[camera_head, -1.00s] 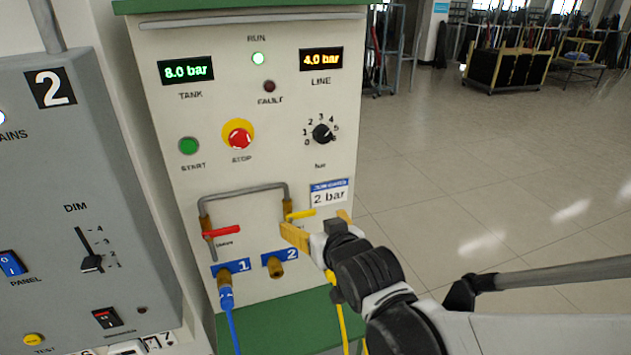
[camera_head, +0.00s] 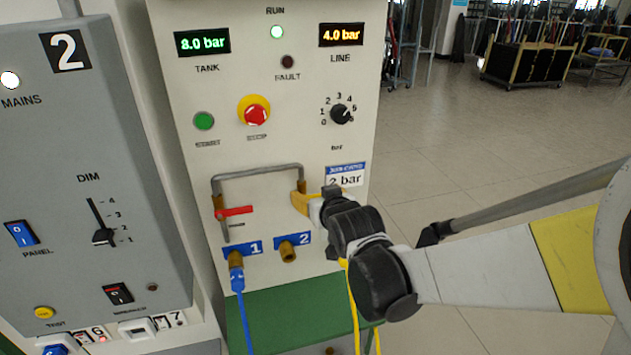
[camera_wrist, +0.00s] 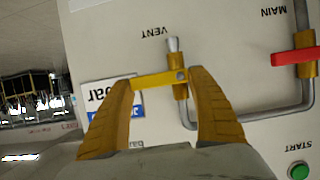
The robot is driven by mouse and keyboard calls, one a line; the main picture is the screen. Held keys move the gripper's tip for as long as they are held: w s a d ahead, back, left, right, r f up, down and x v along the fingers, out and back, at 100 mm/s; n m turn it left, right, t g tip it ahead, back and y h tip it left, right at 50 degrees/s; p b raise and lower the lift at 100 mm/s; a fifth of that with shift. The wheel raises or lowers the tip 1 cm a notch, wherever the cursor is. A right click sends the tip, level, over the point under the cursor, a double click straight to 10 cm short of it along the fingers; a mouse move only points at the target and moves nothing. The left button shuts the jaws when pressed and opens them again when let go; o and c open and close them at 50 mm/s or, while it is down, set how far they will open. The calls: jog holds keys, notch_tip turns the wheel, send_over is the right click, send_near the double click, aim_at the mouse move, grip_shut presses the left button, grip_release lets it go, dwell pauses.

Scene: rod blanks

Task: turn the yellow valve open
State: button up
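The yellow valve lever (camera_wrist: 157,79) lies across its brass body (camera_wrist: 180,92) below the VENT label in the wrist view, where the panel appears upside down. My gripper (camera_wrist: 160,76) is open, with its two yellow fingers apart and one near each end of the lever. I cannot tell whether they touch it. In the head view, one finger (camera_head: 300,201) covers the valve's place at the right end of the grey pipe, and the lever is mostly hidden.
A red lever (camera_head: 236,211) sits on the pipe's left end. Below are port 1 with a blue hose (camera_head: 237,280) and empty port 2 (camera_head: 288,252). Above are the selector knob (camera_head: 341,114) and red stop button (camera_head: 255,114).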

jog(key=c, duration=0.5)
jog(key=shift+c, duration=0.2)
jog(key=n, duration=0.1)
jog(key=n+h, duration=0.1)
jog(key=shift+s+a+r+n+t+h, duration=0.1)
jog(key=shift+a+r+n+t+h, duration=0.2)
jog(key=shift+r+n+h, duration=0.1)
jog(key=n, duration=0.1)
jog(key=h, duration=0.1)
jog(key=n+t+b, duration=0.1)
jog(key=shift+s+a+r+n+h, duration=0.1)
jog(key=shift+a+r+n+h, duration=0.2)
jog(key=shift+h, duration=0.1)
jog(key=n+b, duration=0.1)
jog(key=n, duration=0.1)
jog(key=a+n+t+h+b, duration=0.1)
jog(key=n, duration=0.1)
jog(key=shift+s+a+r+t+h+b, duration=0.1)
jog(key=shift+s+t+h+b, duration=0.05)
jog(key=shift+t+h+b, duration=0.2)
jog(key=shift+s+a+n+t+b, duration=0.1)
jog(key=shift+a+n+t+b, duration=0.15)
jog(key=shift+n+t+b, duration=0.55)
jog(key=shift+s+a+n+t+b, duration=0.15)
jog(key=shift+n+b, duration=0.3)
jog(key=shift+n, duration=0.75)
jog(key=shift+a, duration=0.1)
jog(key=o, duration=1.2)
jog(key=shift+r, duration=0.1)
